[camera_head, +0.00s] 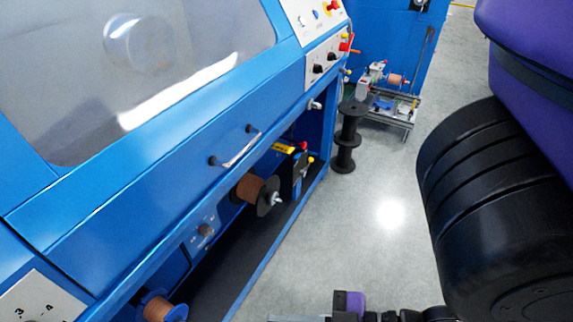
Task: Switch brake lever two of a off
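The blue machine (150,165) fills the left side. In its open lower bay, a small dark lever mechanism (299,170) stands beside a copper wire spool (252,188). It has a red knob (303,146) and a yellow-tipped end (310,160). A yellow handle-like piece (283,148) is just left of it. I cannot read a label that tells which lever is number two, nor its on or off position. My gripper (292,318) seems to be the grey part at the bottom edge, cut off by the frame. It is well below and apart from the levers.
A second copper spool (160,307) sits at the lower left. A chrome door handle (236,150) sticks out above the bay. A black spool stand (347,135) and a metal cart (390,105) stand behind. The grey floor (350,235) is clear in the middle.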

